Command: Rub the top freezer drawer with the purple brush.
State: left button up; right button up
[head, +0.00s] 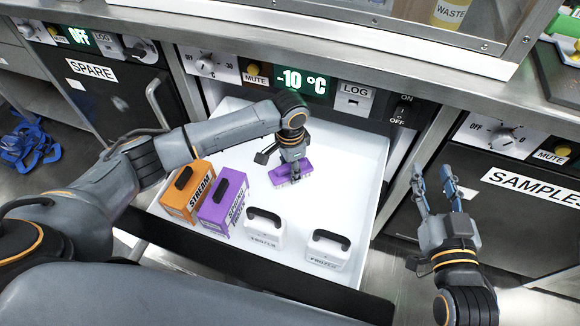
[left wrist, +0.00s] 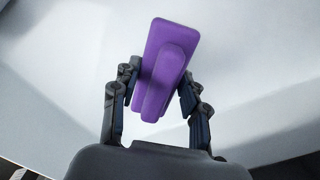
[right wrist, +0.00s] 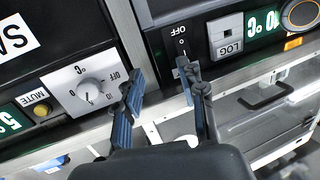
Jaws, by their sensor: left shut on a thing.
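The top freezer drawer (head: 345,185) is pulled open under the -10 °C display, its white inside showing in the head view. My left gripper (head: 290,168) is inside the drawer, shut on the purple brush (head: 283,178). In the left wrist view the purple brush (left wrist: 168,70) sits between the two fingers (left wrist: 160,100), over the white drawer surface. I cannot tell whether its underside touches the drawer bottom. My right gripper (head: 436,188) is open and empty, right of the drawer, in front of the SAMPLES unit. Its spread fingers also show in the right wrist view (right wrist: 162,95).
In the drawer's front part stand an orange box (head: 186,192), a purple box (head: 222,203) and two white handled boxes (head: 264,229) (head: 328,250). The SPARE unit (head: 92,70) is at left, the SAMPLES unit (head: 535,188) at right. The drawer's back right is clear.

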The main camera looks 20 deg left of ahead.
pick_arm(q)
jog(key=shift+f, duration=0.75)
pick_arm(e)
jog(key=shift+a+r+t, duration=0.1)
jog(key=shift+r+t, duration=0.2)
jog(key=shift+r, duration=0.25)
pick_arm(q)
jog(key=shift+f, duration=0.25)
pick_arm(e)
jog(key=shift+w+r, duration=0.1)
jog(key=shift+r, duration=0.15)
